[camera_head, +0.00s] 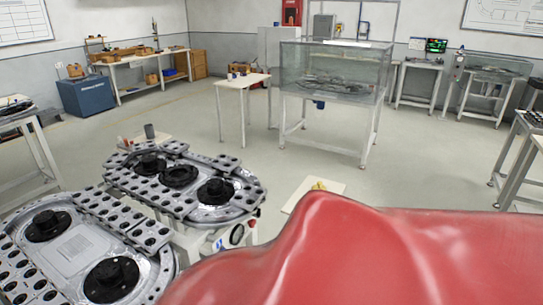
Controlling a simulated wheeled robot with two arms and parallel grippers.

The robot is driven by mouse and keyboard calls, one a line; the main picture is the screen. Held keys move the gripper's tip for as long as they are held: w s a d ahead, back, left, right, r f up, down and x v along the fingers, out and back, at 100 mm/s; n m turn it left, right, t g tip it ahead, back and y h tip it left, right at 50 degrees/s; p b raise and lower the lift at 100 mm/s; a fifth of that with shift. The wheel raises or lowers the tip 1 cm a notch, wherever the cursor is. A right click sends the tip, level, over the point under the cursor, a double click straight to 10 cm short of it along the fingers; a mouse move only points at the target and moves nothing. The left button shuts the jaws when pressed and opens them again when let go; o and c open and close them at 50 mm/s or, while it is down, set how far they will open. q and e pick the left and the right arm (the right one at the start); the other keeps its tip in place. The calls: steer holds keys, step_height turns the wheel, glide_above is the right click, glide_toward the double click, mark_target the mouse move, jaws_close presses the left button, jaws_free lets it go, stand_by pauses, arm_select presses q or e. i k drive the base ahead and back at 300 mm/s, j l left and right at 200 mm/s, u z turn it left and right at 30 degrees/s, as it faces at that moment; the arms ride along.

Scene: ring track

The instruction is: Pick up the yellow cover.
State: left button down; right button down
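A small yellow thing (319,186) shows on a pale board or tabletop (296,200) just beyond a large red surface. Its lower part is hidden by the red surface, and it is too small to tell whether it is the yellow cover. No other yellow cover is clear in view. Neither of my grippers shows in the head view.
A large glossy red surface (350,255) fills the lower right; I cannot tell what it is. A grey ring track (75,250) with black round parts stands at the lower left. A glass case (335,75) stands on legs behind. Open floor (420,175) lies at right.

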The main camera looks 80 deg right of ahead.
mark_target(319, 186)
steer(key=z, duration=3.05)
